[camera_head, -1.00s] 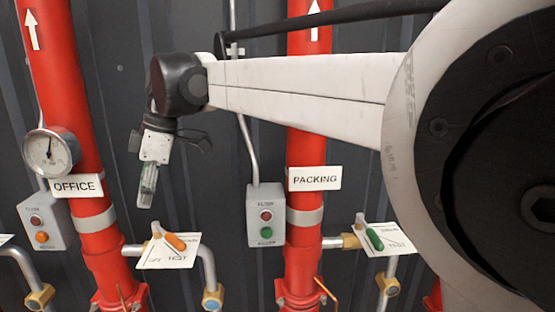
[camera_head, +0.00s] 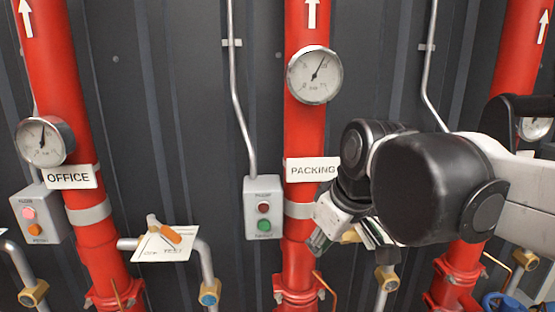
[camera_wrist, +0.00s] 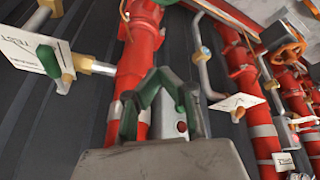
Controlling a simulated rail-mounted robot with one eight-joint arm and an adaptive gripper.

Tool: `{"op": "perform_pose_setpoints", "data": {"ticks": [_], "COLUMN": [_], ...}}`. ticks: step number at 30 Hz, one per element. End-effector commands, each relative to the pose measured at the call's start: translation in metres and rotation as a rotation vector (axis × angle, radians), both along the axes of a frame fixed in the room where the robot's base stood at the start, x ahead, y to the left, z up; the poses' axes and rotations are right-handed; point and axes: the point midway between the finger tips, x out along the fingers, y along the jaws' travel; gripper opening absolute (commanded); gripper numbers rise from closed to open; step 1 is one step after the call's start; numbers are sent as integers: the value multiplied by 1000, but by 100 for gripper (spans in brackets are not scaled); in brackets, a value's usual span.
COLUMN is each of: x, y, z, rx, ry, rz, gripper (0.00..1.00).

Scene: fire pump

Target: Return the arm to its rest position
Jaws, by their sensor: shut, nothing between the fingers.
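My gripper (camera_head: 318,243) is at the lower middle right of the head view, in front of the red pipe labelled PACKING, pointing down and left. My arm is folded, with its dark joints to the right of that pipe. In the wrist view the fingers of my gripper (camera_wrist: 163,76) meet in an arch, and nothing is held between them. A grey button box (camera_wrist: 172,118) shows behind the fingers.
The OFFICE pipe (camera_head: 83,225) and PACKING pipe (camera_head: 306,130) carry round gauges. A grey button box (camera_head: 263,208) stands left of the PACKING pipe. An orange-handled TEST valve (camera_head: 170,235) juts out beside the OFFICE pipe. Dark wall lies between the pipes.

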Motion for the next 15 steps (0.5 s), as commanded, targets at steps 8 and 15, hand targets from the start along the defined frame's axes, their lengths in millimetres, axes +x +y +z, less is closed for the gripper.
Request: {"op": "perform_pose_setpoints", "data": {"ticks": [8, 15], "x": [-56, -87], "y": [-79, -115], "z": [-62, -101], "rx": [78, 136], "ry": [-79, -136], "rz": [-386, -601], "gripper": [0, 0]}}
